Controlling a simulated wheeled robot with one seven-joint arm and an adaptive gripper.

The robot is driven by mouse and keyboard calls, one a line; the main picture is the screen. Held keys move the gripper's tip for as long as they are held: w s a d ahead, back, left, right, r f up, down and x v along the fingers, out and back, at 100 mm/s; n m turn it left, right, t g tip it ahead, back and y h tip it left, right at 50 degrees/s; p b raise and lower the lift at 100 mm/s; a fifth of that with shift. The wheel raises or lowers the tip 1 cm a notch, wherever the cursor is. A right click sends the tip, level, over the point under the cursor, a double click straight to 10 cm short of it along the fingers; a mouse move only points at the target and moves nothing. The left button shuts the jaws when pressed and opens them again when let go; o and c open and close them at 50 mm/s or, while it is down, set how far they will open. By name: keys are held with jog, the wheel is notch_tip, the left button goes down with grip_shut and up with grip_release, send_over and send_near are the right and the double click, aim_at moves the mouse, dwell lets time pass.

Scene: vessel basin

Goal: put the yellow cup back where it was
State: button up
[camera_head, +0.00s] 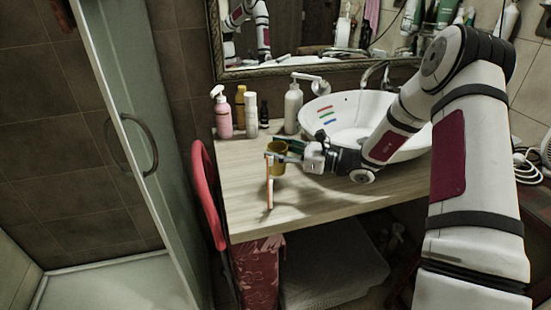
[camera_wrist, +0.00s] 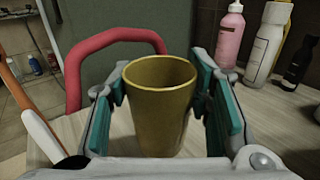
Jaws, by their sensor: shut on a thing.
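The yellow cup (camera_wrist: 160,108) is upright between the teal pads of my gripper (camera_wrist: 162,95) in the wrist view. My gripper is shut on its sides, and its rim is clear and open at the top. In the head view the yellow cup (camera_head: 278,164) shows near the front left of the wooden counter (camera_head: 330,198), partly hidden by my gripper (camera_head: 284,153). I cannot tell whether its base touches the counter.
A thin orange and white upright thing (camera_head: 270,183) stands close left of the cup. A pink bottle (camera_head: 222,116) and several other bottles stand behind. A white basin (camera_head: 345,117) is to the right. A red chair back (camera_head: 207,190) borders the counter's left edge.

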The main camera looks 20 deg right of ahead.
jog(key=shift+w+a+f, duration=0.1)
jog(key=shift+w+a, duration=0.05)
jog(key=shift+w, duration=0.7)
jog(key=shift+s+f, duration=0.1)
jog(key=shift+f, duration=1.6)
jog(key=shift+f, duration=0.15)
jog(key=o, duration=1)
jog(key=shift+s+d, duration=0.15)
jog(key=shift+d, duration=0.2)
jog(key=v, duration=1.1)
jog(key=shift+s+d+r, duration=0.15)
jog(key=shift+r, duration=0.05)
